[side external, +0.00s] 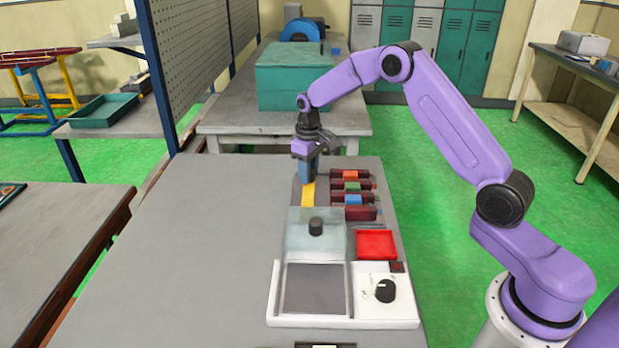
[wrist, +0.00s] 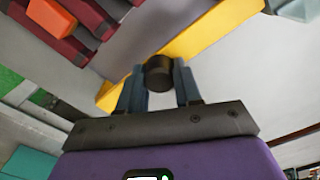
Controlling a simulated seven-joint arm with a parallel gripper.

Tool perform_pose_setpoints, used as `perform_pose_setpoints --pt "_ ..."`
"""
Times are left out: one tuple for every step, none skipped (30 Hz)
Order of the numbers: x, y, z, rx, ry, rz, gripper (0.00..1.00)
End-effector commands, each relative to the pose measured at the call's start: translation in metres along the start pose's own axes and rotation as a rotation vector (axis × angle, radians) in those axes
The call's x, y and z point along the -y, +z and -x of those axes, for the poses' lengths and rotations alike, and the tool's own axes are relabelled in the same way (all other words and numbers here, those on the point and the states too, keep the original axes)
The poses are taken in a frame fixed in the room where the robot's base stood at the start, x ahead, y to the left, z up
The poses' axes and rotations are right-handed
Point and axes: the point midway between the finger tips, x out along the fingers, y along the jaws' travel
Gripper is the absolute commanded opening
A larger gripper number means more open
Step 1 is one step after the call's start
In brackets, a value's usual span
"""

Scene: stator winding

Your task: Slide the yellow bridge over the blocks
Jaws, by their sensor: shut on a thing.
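The yellow bridge (side external: 308,193) is a flat strip on the grey bench, left of the blocks in the side view. In the wrist view the bridge (wrist: 205,30) runs diagonally behind my fingers. My gripper (side external: 306,178) points down at the bridge's far part. In the wrist view my gripper (wrist: 158,90) has its fingers on either side of a dark round knob (wrist: 158,72), which sits in front of the bridge. The blocks are orange-red (side external: 350,175), green (side external: 352,187) and blue (side external: 353,199), in dark red holders. The orange-red block (wrist: 52,15) also shows in the wrist view, apart from the bridge.
A translucent lidded box (side external: 316,243) with a black knob stands just in front of the bridge. A red tray (side external: 376,244) and a white panel with a dial (side external: 385,291) are at the front right. The bench's left side (side external: 200,260) is clear.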

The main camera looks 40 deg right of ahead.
Motion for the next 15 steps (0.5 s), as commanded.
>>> perform_pose_setpoints --pt "-0.001 0.006 -0.006 0.017 -0.003 0.001 0.17" --pt "-0.001 0.007 -0.006 0.018 -0.003 0.001 0.17" --pt "-0.002 0.009 -0.006 0.017 -0.003 0.001 0.17" --pt "-0.003 0.01 -0.006 0.017 -0.003 0.001 0.17" --pt "-0.003 0.011 -0.006 0.018 -0.003 0.002 0.17" --pt "-0.004 0.013 -0.006 0.018 -0.003 0.002 0.17" --pt "-0.005 0.014 -0.006 0.018 -0.003 0.002 0.17" --pt "-0.006 0.015 -0.006 0.018 -0.003 0.002 0.17" --pt "-0.006 0.016 -0.006 0.019 -0.003 0.001 0.17" --pt "-0.007 0.018 -0.006 0.019 -0.003 0.001 0.17" --pt "-0.008 0.019 -0.006 0.02 -0.003 0.001 0.17" --pt "-0.009 0.021 -0.006 0.02 -0.003 0.001 0.17" --pt "-0.009 0.021 -0.005 0.019 -0.003 0.0 0.17" --pt "-0.01 0.023 -0.005 0.019 -0.003 0.0 0.17" --pt "-0.011 0.024 -0.005 0.019 -0.003 0.0 0.17"
